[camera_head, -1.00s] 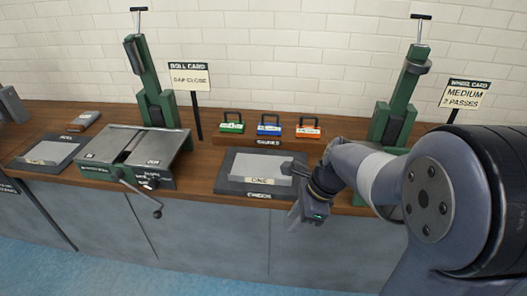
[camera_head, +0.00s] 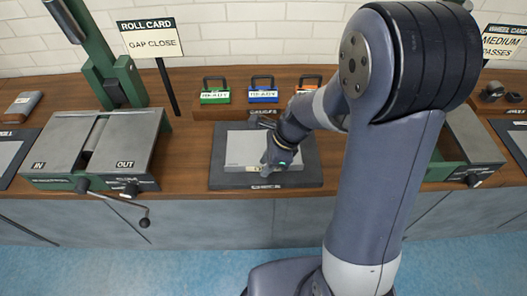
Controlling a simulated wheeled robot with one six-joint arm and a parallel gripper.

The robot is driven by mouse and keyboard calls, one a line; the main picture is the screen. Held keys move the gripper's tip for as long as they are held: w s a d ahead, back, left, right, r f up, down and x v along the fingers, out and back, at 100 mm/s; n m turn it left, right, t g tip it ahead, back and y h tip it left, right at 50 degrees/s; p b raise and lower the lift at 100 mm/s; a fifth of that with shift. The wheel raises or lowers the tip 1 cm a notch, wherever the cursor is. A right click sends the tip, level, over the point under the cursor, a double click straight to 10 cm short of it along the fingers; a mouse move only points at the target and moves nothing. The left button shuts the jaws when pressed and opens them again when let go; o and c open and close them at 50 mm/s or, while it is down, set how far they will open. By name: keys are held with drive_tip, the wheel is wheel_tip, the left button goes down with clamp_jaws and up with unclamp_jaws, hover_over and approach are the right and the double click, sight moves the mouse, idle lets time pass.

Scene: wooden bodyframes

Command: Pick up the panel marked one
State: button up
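The flat light grey panel (camera_head: 243,148) lies on the dark pad (camera_head: 228,181) marked CHECK on the wooden bench. Its front label, which read ONE a second ago, is now mostly hidden by my gripper. My gripper (camera_head: 268,164) is over the right part of the panel, near its front edge. Whether it touches the panel cannot be told. Its fingers are too small and dark to show whether they are open or shut.
A roller machine (camera_head: 97,150) marked IN and OUT stands left, with a crank at its front. Behind the pad, green (camera_head: 214,95), blue (camera_head: 263,94) and orange (camera_head: 308,84) handled blocks stand on a rack. Another green machine (camera_head: 463,145) stands right, partly behind my arm.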

drive_tip(key=shift+f, duration=0.1)
clamp_jaws()
idle(0.5)
